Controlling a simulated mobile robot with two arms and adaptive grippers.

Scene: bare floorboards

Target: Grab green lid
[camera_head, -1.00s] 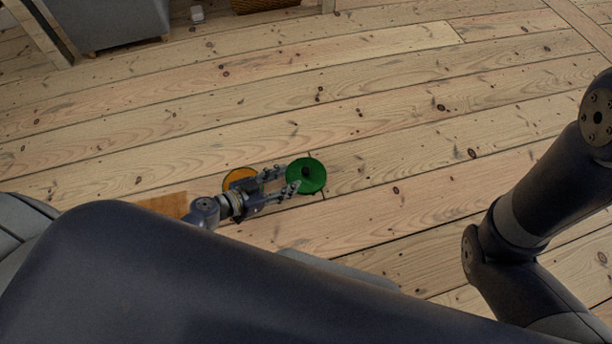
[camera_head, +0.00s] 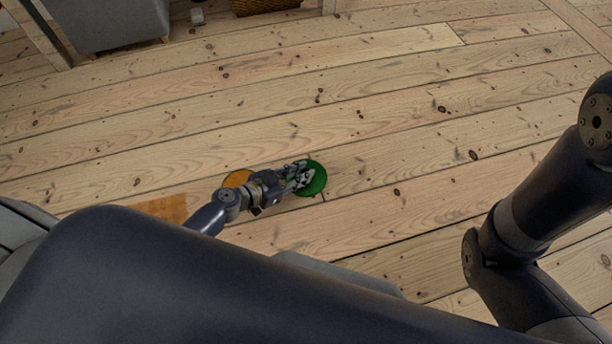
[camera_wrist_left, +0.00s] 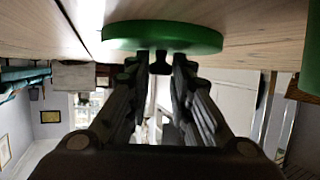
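The round green lid (camera_head: 316,186) lies flat on the floorboards in the middle of the head view, with my left gripper (camera_head: 301,174) over its left part. In the head view the fingers hide the knob. The right gripper is out of view; only part of my right arm shows at the right.
An orange disc (camera_head: 237,179) lies just left of the lid, partly behind my left wrist. A brown-orange wooden patch (camera_head: 165,208) shows further left. A grey sofa (camera_head: 110,20) and a basket (camera_head: 264,5) stand at the far edge. The floor beyond and right is clear.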

